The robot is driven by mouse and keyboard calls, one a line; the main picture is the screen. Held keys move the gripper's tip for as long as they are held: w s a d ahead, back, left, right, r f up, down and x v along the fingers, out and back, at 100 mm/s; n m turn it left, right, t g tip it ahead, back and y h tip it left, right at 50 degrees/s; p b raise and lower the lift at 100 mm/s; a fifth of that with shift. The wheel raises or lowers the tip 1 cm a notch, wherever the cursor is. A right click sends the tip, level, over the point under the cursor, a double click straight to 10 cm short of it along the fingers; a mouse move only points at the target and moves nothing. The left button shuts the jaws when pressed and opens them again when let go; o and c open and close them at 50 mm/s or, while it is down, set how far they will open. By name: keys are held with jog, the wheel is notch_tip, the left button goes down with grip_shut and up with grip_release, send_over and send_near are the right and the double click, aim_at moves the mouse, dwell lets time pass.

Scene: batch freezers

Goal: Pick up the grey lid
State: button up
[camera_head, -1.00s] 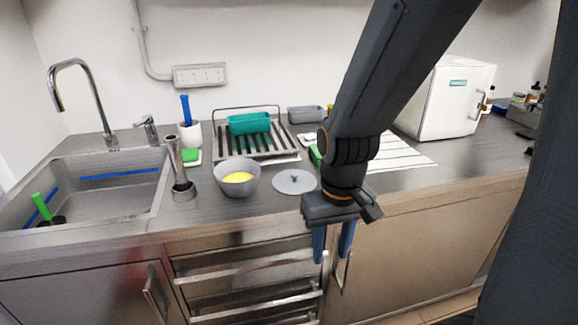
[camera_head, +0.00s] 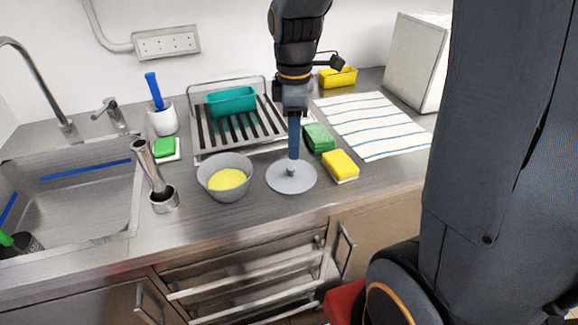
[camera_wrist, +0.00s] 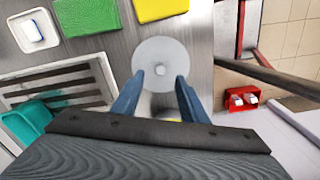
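The grey lid (camera_head: 291,178) is a flat round disc with a small knob in its middle, lying on the steel counter. It also shows in the wrist view (camera_wrist: 159,52), where its knob (camera_wrist: 160,70) sits just ahead of and between the two fingertips. My gripper (camera_head: 294,158) points down over the lid, its blue fingers seen edge-on, with the tips close to the knob. In the wrist view my gripper (camera_wrist: 159,82) is open, with nothing between the fingers. I cannot tell whether the tips touch the lid.
A grey bowl (camera_head: 212,186) with yellow contents stands left of the lid. Green (camera_head: 319,138) and yellow (camera_head: 341,165) sponges lie to the right. Behind is a dish rack (camera_head: 205,145) with a teal container (camera_head: 232,101). A metal tool (camera_head: 151,170) stands near the sink (camera_head: 85,190).

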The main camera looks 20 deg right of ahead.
aim_at(292, 167)
jog(key=shift+s+a+f+p, duration=0.1)
jog(key=shift+f+p, duration=0.35)
jog(key=shift+f, duration=1.3)
jog(key=shift+a+f+p, duration=0.1)
jog(key=shift+f+p, duration=0.35)
jog(key=shift+f, duration=1.3)
grip_shut()
